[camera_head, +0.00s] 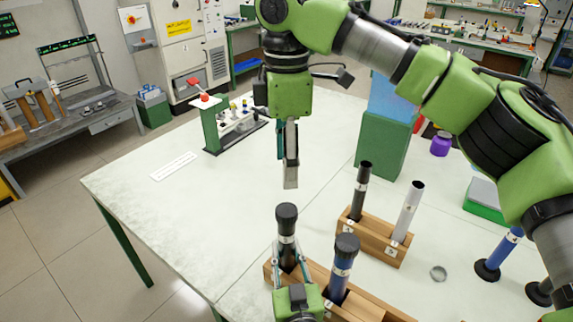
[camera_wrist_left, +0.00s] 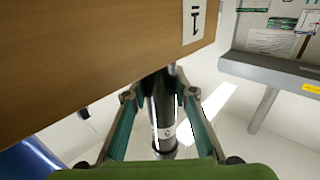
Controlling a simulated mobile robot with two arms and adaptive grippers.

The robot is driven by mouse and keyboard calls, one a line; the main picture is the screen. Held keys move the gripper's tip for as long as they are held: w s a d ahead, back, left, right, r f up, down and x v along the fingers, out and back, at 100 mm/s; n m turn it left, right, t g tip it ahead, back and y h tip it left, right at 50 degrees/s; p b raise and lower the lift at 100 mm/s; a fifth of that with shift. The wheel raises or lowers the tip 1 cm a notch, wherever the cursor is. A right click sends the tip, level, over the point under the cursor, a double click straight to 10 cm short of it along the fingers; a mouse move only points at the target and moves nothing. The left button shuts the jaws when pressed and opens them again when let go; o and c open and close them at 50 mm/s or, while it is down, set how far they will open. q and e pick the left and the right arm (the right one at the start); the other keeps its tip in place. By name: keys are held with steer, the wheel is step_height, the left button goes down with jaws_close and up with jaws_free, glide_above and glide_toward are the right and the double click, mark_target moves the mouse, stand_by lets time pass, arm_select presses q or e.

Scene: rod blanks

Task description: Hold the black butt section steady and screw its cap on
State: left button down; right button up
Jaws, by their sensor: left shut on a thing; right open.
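The black butt section (camera_head: 287,240) stands upright in the front wooden rack (camera_head: 370,305), with a dark knurled cap (camera_head: 286,214) on its top end. I cannot tell how tightly the cap sits. My left gripper (camera_head: 289,258) is shut on the black section below the cap. In the left wrist view the fingers close around the dark rod (camera_wrist_left: 162,105), which has a shiny ring band. My right gripper (camera_head: 291,178) is open and empty, pointing down above the table, behind the capped section and apart from it; I see its fingers edge-on.
A capped blue section (camera_head: 341,275) stands close right in the same rack. Behind it, a second wooden rack (camera_head: 372,241) holds a dark rod (camera_head: 361,188) and a pale rod (camera_head: 408,210). A loose ring (camera_head: 438,273) lies to the right. The table's left part is mostly clear.

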arm_select(q)
steer(key=c, duration=1.6)
jaws_free()
steer(key=s, duration=0.4)
steer(key=s+d, duration=0.1)
steer(key=s, duration=0.3)
steer(key=s+d, duration=0.1)
steer(key=s, duration=0.3)
